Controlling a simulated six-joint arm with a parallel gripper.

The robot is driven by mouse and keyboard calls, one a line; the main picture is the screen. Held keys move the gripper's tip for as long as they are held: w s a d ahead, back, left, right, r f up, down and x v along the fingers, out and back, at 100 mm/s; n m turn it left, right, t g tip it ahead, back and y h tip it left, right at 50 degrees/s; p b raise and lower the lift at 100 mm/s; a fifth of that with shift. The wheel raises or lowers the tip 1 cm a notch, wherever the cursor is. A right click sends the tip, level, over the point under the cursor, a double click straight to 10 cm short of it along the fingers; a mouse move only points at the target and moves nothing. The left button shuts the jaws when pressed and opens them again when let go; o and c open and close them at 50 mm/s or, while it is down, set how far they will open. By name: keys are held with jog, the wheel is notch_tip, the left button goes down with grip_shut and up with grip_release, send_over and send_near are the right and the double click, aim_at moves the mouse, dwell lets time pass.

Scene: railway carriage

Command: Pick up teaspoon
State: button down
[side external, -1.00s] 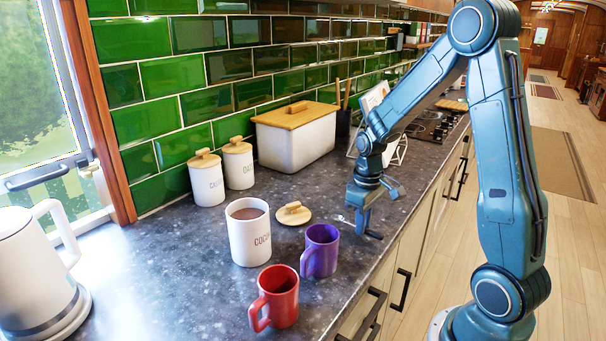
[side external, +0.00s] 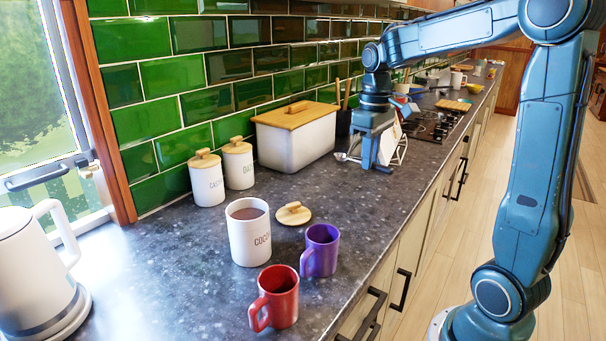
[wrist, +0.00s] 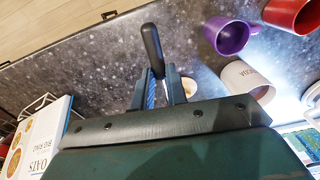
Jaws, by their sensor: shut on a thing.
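The teaspoon (side external: 343,157) has a metal bowl and a black handle. The bowl sticks out to the left of the fingers and the handle end to the right. In the wrist view the black handle of the teaspoon (wrist: 151,45) points up between the two fingers of my gripper (wrist: 159,76). The part between the fingers is mostly hidden.
A cocoa canister (side external: 249,235), its wooden lid (side external: 293,213), a purple mug (side external: 321,252) and a red mug (side external: 279,300) stand on the near counter (side external: 190,270). The white bin (side external: 296,147) stands by the wall. A propped book (wrist: 38,135) is close to my gripper.

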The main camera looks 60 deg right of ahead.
aim_at(340, 158)
jog(key=shift+r, duration=0.35)
jog(key=shift+w, duration=0.15)
dwell(0.3)
jog(key=shift+w+a+f+n+g+h, duration=0.15)
jog(key=shift+w+a+n+g, duration=0.1)
jog(key=shift+w+n, duration=0.8)
jog(key=shift+w+a+r+n+g+h, duration=0.1)
jog(key=shift+w+n+g, duration=0.2)
jog(key=shift+w+n, duration=0.75)
jog(key=shift+w+a+f+n+g+h, duration=0.2)
jog(key=shift+w+n, duration=0.5)
jog(key=shift+w, duration=0.65)
jog(key=w+a+r+n+t+h, duration=0.1)
jog(key=w+a+n+t+h, duration=0.3)
jog(key=w+a+n, duration=0.8)
jog(key=a+n+h, duration=0.2)
jog(key=a+n, duration=0.1)
jog(key=n, duration=0.2)
jog(key=shift+w+a+r+h, duration=0.15)
jog(key=shift+r+h, duration=0.05)
jog(key=shift+h, duration=0.15)
jog(key=shift+f, duration=0.25)
